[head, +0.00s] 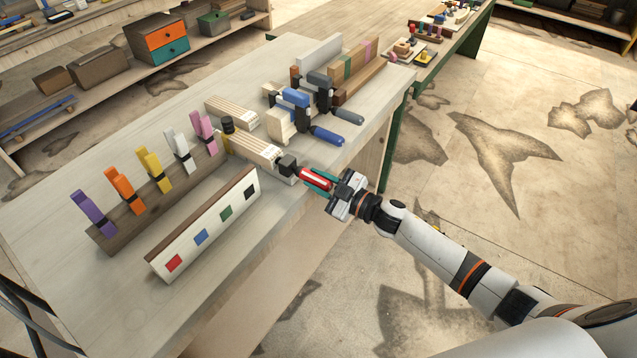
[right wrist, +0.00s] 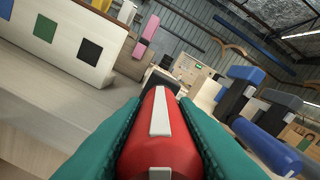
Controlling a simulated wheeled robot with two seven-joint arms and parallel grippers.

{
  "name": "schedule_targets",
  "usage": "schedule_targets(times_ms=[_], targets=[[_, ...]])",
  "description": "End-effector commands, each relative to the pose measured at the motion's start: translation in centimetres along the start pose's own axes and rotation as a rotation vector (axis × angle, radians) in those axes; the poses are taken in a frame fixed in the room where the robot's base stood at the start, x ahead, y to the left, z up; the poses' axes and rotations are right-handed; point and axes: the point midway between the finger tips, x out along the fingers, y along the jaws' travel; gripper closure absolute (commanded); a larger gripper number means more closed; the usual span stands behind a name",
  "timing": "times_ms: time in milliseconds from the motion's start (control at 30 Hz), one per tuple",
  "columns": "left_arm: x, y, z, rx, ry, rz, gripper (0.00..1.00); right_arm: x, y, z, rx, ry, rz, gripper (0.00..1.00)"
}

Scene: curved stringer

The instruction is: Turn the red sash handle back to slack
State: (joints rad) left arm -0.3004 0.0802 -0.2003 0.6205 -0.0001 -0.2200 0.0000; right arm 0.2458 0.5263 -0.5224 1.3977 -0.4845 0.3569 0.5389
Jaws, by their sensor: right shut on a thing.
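The red sash handle (head: 315,178) sticks out over the front edge of the workbench, from a black clamp head (head: 287,164) beside a pale layered wood strip (head: 250,148). My right gripper (head: 320,181) is shut on the red handle, with its teal fingers on either side. In the right wrist view the red handle (right wrist: 160,135) lies between the teal fingers, and a white stripe on it faces the camera. The handle's far end meets a dark block. My left gripper is not in view.
A blue-handled clamp (head: 325,135) stands just behind on the bench. A white board with coloured squares (head: 205,228) and a rack of coloured clamps (head: 150,190) are to the left. Wood blocks (head: 350,70) stand farther back. The floor right of the bench is clear.

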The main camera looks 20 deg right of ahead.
Motion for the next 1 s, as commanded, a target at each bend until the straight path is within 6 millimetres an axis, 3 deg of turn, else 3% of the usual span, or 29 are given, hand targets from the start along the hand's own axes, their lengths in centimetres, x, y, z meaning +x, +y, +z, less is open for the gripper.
schedule_targets(times_ms=[1000], targets=[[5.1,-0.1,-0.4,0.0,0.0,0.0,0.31,0.0,0.2,-0.3,-0.968,-0.001,0.0,0.97]])
